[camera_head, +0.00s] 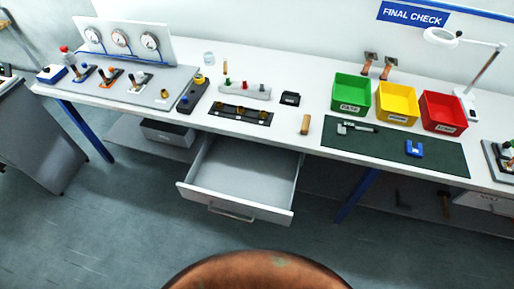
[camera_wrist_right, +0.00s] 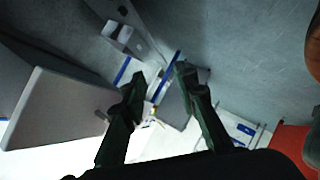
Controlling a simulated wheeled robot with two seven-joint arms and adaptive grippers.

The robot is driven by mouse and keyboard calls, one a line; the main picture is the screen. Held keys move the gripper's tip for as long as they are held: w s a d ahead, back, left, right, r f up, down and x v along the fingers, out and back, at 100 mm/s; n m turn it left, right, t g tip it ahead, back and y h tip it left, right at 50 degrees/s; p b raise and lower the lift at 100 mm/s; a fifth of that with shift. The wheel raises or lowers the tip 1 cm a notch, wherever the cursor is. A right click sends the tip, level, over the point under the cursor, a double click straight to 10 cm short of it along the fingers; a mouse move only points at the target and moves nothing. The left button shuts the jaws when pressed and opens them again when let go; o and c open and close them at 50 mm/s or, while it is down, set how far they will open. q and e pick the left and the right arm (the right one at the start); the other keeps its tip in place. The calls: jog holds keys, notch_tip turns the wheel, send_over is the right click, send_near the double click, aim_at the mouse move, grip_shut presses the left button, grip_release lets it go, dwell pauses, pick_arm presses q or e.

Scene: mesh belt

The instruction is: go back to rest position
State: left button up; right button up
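My right gripper (camera_wrist_right: 162,78) shows in the right wrist view. Its two dark fingers stand apart with nothing between the tips, so it is open and empty. It hangs in the air, with the grey floor and some blurred furniture beyond it. Neither gripper nor either arm shows in the head view. My left gripper is in no view.
A long white workbench (camera_head: 290,118) runs across the head view. Its drawer (camera_head: 243,172) is pulled out over the floor. Green (camera_head: 351,95), yellow (camera_head: 397,103) and red (camera_head: 442,112) bins stand behind a dark green mat (camera_head: 385,152). The floor (camera_head: 110,215) ahead is mostly clear.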

jog(key=s+d+f+m+g+h, duration=0.2)
jog(key=s+d+f+m+h, duration=0.15)
jog(key=d+f, duration=0.65)
jog(key=s+d+f+m+g+h, duration=0.1)
jog(key=s+d+f+m+h, duration=0.3)
jog(key=d+f, duration=0.6)
jog(key=s+d+f+m+g, duration=0.2)
jog(key=s+f+m, duration=0.1)
jog(key=s, duration=0.3)
jog(key=s+d+f+m+g, duration=0.1)
jog(key=s+d+f+m, duration=0.1)
jog(key=s, duration=0.5)
jog(key=s+d+f+m+g+h, duration=0.1)
jog(key=s+f+m+g, duration=0.1)
jog(key=s+f+m, duration=0.2)
jog(key=s+f, duration=0.1)
jog(key=s, duration=0.2)
jog(key=shift+s+d+g, duration=0.15)
jog(key=shift+d+g, duration=0.15)
jog(key=shift+d, duration=0.1)
